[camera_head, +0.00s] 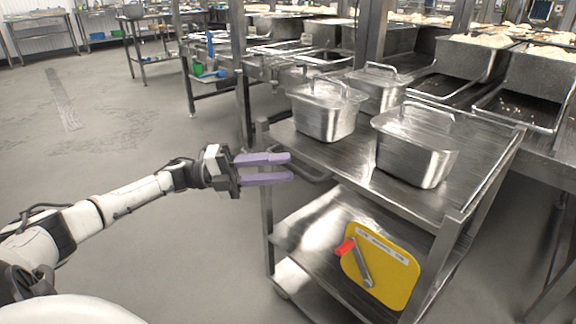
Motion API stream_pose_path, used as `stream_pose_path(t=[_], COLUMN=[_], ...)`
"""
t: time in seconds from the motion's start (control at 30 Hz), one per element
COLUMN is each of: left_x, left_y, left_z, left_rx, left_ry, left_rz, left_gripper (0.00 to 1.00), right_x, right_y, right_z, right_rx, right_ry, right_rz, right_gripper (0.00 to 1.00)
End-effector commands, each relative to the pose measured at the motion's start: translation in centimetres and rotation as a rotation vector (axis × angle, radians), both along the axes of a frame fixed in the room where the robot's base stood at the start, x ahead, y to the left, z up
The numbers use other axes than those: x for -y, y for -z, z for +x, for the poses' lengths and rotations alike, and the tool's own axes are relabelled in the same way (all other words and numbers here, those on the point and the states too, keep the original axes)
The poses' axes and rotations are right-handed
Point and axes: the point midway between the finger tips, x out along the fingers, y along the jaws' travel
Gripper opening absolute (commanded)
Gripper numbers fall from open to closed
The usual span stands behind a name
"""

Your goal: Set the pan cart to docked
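The pan cart (447,200) is a steel trolley at the right of the head view, with a top shelf and lower shelves. It stands close to the steel counter behind it; I cannot tell whether they touch. My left gripper (291,167) has two purple fingers, held apart with a visible gap. It is at the cart's left end, in front of the corner post and by the dark curved handle bar (318,178). I cannot tell whether the bar lies between the fingers or whether they touch it. My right gripper is not in view.
Lidded steel pans (325,112) stand on the cart's top shelf. A yellow board (382,268) and a red-handled tool (346,247) are on a lower shelf. Counters with food-filled pans (474,58) line the back right. The floor (110,130) at left is open.

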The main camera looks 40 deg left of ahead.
Motion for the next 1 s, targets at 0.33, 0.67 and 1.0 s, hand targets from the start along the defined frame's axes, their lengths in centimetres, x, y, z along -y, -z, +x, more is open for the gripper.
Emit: stream_pose_path(t=[0.33, 0.67, 1.0], left_x=[-5.1, -6.0, -6.0], left_y=[0.8, 0.9, 0.9], left_z=[-3.8, -4.6, -4.5], left_rx=[-0.001, 0.002, 0.001], left_ry=[-0.005, -0.003, -0.003], left_rz=[0.001, 0.001, 0.001], left_gripper=[0.31, 0.31, 0.31], right_x=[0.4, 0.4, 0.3], right_y=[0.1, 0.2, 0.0], right_z=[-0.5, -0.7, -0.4], right_rx=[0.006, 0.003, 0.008], right_ry=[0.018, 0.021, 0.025], right_rz=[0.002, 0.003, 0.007], right_gripper=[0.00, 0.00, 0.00])
